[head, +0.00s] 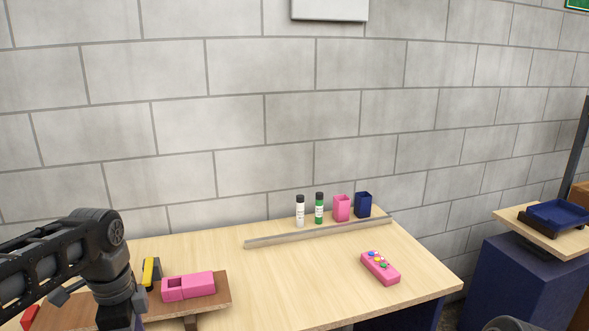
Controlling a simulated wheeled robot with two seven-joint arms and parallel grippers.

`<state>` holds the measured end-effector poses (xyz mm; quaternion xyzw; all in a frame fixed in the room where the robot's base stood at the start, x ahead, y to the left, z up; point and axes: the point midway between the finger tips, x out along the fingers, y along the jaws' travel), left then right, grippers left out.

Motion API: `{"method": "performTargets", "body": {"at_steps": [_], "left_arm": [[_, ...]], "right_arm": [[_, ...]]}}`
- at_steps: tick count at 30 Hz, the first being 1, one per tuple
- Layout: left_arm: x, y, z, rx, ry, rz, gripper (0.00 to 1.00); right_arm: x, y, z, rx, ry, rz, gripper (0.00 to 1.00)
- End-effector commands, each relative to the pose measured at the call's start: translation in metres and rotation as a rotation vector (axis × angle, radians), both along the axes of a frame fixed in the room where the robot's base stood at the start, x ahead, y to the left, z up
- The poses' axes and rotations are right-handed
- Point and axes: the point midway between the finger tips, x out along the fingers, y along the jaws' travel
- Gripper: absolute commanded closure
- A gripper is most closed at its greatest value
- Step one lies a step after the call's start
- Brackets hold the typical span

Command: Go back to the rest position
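My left arm comes in from the left, and the top of its gripper (118,318) points down at the bottom edge, over the brown board. Its fingertips are cut off by the frame, so its opening is hidden. Only a dark rounded part of my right arm shows at the bottom right; the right gripper is out of view. The brown board (222,295) lies at the left of the table, partly hidden by my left arm. A pink open-topped block (195,285) and a yellow and dark item (151,272) are on or beside it.
The light wooden table (300,285) has free room in its middle. A pink box with coloured buttons (380,268) lies at the right. A grey rail (320,231) runs before two bottles and two cups. A blue tray (560,214) sits on a stand beyond the table.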

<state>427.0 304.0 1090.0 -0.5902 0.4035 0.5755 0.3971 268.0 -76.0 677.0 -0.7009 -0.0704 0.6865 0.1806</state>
Motion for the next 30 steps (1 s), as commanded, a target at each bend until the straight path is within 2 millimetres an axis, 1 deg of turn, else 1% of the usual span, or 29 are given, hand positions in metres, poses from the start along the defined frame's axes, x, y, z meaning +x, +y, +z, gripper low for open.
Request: {"method": "performTargets", "body": {"at_steps": [1, 4, 7, 11, 14, 17, 19, 20, 21, 22, 23, 24, 26, 27, 30], "left_arm": [[0.003, -0.004, -0.009, -0.009, 0.004, 0.007, 0.26], [0.009, -0.012, -0.025, -0.028, 0.002, 0.03, 0.26], [0.016, -0.023, -0.045, -0.05, 0.001, 0.061, 0.26], [0.023, -0.042, -0.082, -0.092, 0.006, 0.12, 0.26], [0.028, -0.061, -0.116, -0.13, 0.012, 0.182, 0.26], [0.028, -0.086, -0.159, -0.179, 0.027, 0.268, 0.26], [0.023, -0.108, -0.196, -0.22, 0.045, 0.354, 0.26], [0.018, -0.119, -0.214, -0.239, 0.058, 0.399, 0.26], [0.009, -0.136, -0.24, -0.265, 0.076, 0.471, 0.26], [0.001, -0.149, -0.261, -0.284, 0.092, 0.53, 0.26], [-0.009, -0.161, -0.28, -0.301, 0.107, 0.596, 0.26], [-0.025, -0.176, -0.305, -0.32, 0.131, 0.688, 0.26], [-0.052, -0.196, -0.338, -0.338, 0.164, 0.828, 0.26], [-0.071, -0.206, -0.357, -0.344, 0.183, 0.921, 0.26], [-0.114, -0.222, -0.389, -0.34, 0.216, 1.124, 0.26]], "right_arm": [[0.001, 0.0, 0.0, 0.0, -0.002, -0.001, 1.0], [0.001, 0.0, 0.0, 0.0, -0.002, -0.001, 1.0], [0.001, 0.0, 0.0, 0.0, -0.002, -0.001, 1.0], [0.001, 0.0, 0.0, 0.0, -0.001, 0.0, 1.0], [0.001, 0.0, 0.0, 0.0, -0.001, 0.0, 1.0], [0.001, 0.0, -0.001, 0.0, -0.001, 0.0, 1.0], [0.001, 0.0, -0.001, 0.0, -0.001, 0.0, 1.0], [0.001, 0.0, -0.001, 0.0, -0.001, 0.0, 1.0], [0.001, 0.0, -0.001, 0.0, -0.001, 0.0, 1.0], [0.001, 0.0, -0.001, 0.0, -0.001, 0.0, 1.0], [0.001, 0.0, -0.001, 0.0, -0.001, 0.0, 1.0], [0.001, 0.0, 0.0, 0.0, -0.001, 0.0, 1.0], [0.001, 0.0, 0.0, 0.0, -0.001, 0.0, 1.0], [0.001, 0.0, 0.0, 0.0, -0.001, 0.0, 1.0], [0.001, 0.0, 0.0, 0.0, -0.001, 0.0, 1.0]]}}
